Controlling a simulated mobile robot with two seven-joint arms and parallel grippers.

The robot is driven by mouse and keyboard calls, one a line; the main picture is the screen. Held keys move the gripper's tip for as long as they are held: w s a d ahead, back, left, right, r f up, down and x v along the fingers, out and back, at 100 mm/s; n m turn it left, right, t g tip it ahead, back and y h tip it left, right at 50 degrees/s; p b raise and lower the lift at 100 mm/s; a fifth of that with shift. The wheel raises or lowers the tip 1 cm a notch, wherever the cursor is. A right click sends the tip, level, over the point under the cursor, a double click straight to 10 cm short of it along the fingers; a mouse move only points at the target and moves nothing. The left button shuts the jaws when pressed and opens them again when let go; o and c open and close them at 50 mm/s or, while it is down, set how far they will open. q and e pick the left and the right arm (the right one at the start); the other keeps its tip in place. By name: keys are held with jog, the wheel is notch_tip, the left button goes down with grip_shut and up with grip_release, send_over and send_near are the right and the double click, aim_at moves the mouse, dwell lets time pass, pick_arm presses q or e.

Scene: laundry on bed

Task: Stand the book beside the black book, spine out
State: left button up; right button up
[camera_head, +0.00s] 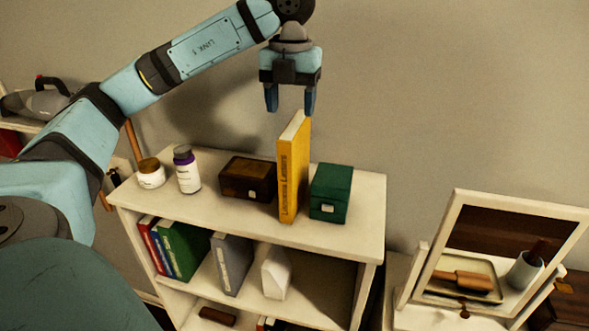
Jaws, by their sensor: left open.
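A yellow book (290,177) stands upright on the top board of the white shelf unit (340,233), its lettered spine facing the front. It stands between a brown wooden box and a green box. My left gripper (290,98) is open and empty, pointing down just above the yellow book's top edge. The fingertips are close to the book's top; I cannot tell whether they touch it. No black book can be made out with certainty; the lowest shelf is mostly cut off and dark. My right gripper is not in view.
The brown box (247,180), green box (331,192), white purple-capped bottle (187,172) and jar (150,174) share the top board. Below stand red, blue and green books (183,249), a grey book (232,263) and a white block (276,273). A mirror (500,250) stands at right.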

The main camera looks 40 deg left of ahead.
aim_at(295, 124)
pick_arm(q)
jog(key=f, duration=0.2)
jog(key=w+f, duration=0.1)
jog(key=f, duration=0.1)
jog(key=shift+p, duration=0.4)
jog(key=shift+s+f, duration=0.1)
jog(key=shift+f, duration=0.4)
grip_shut()
